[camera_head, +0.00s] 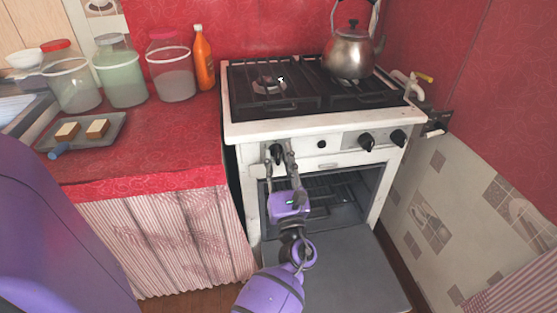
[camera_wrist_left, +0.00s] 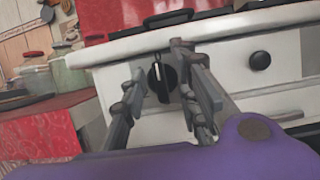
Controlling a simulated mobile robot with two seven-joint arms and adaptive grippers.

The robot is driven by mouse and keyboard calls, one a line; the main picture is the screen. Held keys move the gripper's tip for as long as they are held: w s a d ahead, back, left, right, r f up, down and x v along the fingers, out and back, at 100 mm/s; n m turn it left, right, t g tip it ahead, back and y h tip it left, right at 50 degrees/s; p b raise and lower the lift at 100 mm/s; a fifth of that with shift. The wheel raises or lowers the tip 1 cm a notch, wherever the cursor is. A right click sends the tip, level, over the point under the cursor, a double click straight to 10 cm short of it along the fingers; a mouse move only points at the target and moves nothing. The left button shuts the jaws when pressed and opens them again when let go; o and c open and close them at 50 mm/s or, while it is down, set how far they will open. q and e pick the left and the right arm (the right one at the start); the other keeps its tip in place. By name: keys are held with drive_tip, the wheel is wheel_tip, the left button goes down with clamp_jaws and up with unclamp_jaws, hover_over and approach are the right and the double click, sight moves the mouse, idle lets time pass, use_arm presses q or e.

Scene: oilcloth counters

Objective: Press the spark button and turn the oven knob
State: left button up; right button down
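The white stove (camera_head: 331,125) has a small round black button (camera_head: 322,144) on its front panel, also in the left wrist view (camera_wrist_left: 260,60). A black knob (camera_head: 277,151) is left of the button, and two more knobs, one (camera_head: 366,141) and another (camera_head: 398,137), are to its right. My left gripper (camera_head: 279,157) is in front of the left knob. In the left wrist view its fingers (camera_wrist_left: 158,62) are spread, with the knob (camera_wrist_left: 162,82) showing between them. I cannot tell whether they touch it. My right gripper is not in view.
The oven door (camera_head: 335,277) is folded down open below the panel. A kettle (camera_head: 348,54) stands on the back right of the cooktop. The red counter (camera_head: 180,139) at left holds jars, an orange bottle (camera_head: 203,62) and a tray (camera_head: 112,128) with bread pieces.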

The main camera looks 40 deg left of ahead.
use_arm(q)
clamp_jaws()
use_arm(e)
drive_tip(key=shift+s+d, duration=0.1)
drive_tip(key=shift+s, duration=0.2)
use_arm(q)
drive_tip(key=shift+n, duration=0.3)
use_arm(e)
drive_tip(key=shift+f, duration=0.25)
